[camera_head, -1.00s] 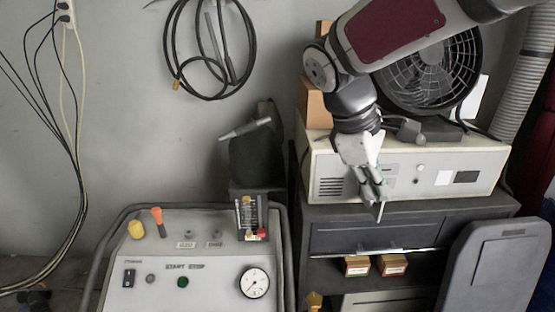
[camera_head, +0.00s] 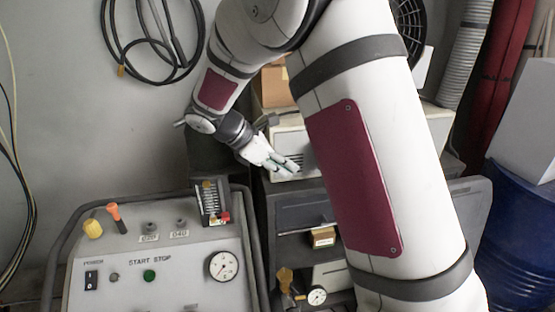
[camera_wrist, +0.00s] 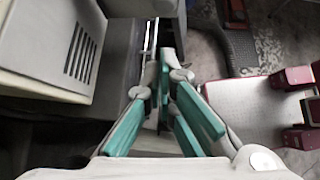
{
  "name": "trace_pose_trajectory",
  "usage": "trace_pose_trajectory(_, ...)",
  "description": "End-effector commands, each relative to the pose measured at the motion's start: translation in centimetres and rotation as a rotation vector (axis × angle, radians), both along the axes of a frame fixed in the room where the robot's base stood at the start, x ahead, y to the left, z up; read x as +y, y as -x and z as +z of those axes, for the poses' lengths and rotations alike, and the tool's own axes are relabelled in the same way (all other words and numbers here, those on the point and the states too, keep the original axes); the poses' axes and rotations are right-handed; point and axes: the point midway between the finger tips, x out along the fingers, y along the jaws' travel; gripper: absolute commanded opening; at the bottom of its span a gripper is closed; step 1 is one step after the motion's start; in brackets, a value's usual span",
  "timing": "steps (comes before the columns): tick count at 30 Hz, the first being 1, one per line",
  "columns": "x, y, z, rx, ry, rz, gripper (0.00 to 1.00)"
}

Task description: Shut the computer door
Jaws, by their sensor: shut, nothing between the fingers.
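The computer is a beige box on a dark cabinet. In the head view my arm covers most of it, and only its left front part (camera_head: 288,142) with the vent slots shows. In the wrist view the computer (camera_wrist: 50,45) is at the upper left, with its slotted vent facing my gripper. My gripper (camera_head: 294,168) is shut and empty, in front of the computer's lower left front in the head view. In the wrist view my gripper's fingertips (camera_wrist: 163,65) are together, to the right of the computer. I cannot make out the computer door in the current views.
The dark cabinet (camera_head: 290,215) stands below the computer. A grey control console (camera_head: 185,265) with a gauge is at the lower left. A fan (camera_head: 411,28) is behind my arm. A blue barrel (camera_head: 520,235) stands at the right.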

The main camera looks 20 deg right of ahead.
Motion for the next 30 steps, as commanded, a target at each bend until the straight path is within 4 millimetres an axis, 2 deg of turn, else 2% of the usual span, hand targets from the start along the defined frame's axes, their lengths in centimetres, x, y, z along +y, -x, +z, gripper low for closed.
trace_pose_trajectory(7,-3.4,0.6,-3.4,0.004,0.000,-0.002,0.00)
trace_pose_trajectory(10,-5.1,0.7,-3.0,-0.002,-0.001,-0.004,0.00)
trace_pose_trajectory(15,-6.6,0.9,-3.1,-0.001,-0.002,-0.002,0.00)
trace_pose_trajectory(30,-7.1,0.9,-3.1,-0.002,-0.002,0.001,0.00)
